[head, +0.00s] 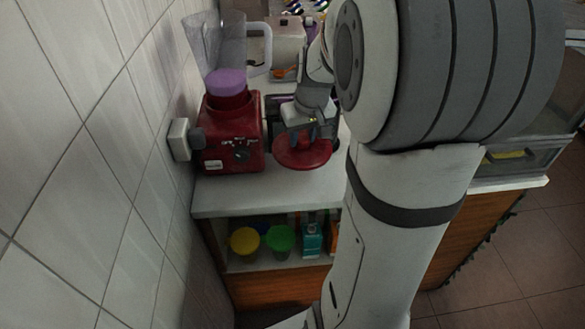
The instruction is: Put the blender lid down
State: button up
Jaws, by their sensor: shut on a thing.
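The blender lid (302,155) is a dark red disc just right of the blender, over or on the white countertop. My gripper (301,135) is above it, with its fingers pointing down and shut on the lid. I cannot tell whether the lid touches the counter. The blender (233,143) has a red base and an uncovered clear jug with a handle. Purple contents (228,82) show low in the jug.
The white countertop (265,190) is bare in front of the blender and lid. A tiled wall is close on the left, with a plug (180,139) in it. A toaster-like appliance (282,48) stands behind. A shelf below holds a yellow container (244,241) and a green container (280,239).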

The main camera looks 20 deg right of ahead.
aim_at(302, 152)
jog(key=x, duration=0.2)
jog(key=s+x, duration=0.1)
jog(key=x, duration=0.2)
jog(key=shift+f, duration=2.45)
jog(key=shift+f, duration=0.1)
jog(key=shift+f+b, duration=0.15)
jog(key=shift+b, duration=0.25)
jog(key=o, duration=1.1)
